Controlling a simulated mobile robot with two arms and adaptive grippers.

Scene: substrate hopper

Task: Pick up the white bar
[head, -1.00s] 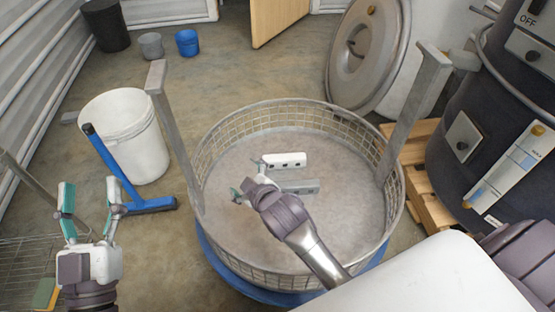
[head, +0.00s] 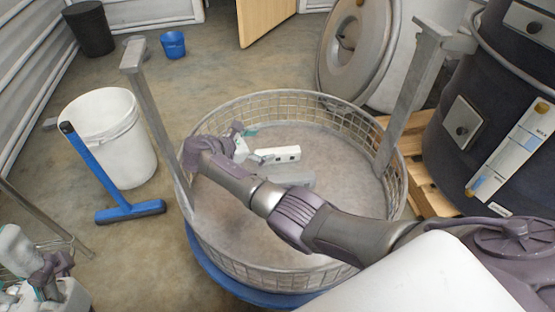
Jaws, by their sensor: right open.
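The white bar (head: 279,154) with dark holes lies inside the round wire basket (head: 268,98), on its flat grey floor. A grey bar (head: 296,178) lies just in front of it, partly hidden by my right arm. My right gripper (head: 253,145) is open at the left end of the white bar. One fingertip shows beyond the bar. I cannot tell whether the fingers touch it, as the wrist covers part of the view. My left gripper (head: 38,277) is at the bottom left corner, partly cut off, far from the bars. Its opening is unclear.
The basket has two upright grey posts (head: 150,130) and stands on a blue base. A white bucket (head: 122,150) and a blue squeegee (head: 128,212) are to its left. A dark hopper (head: 455,100) stands at right.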

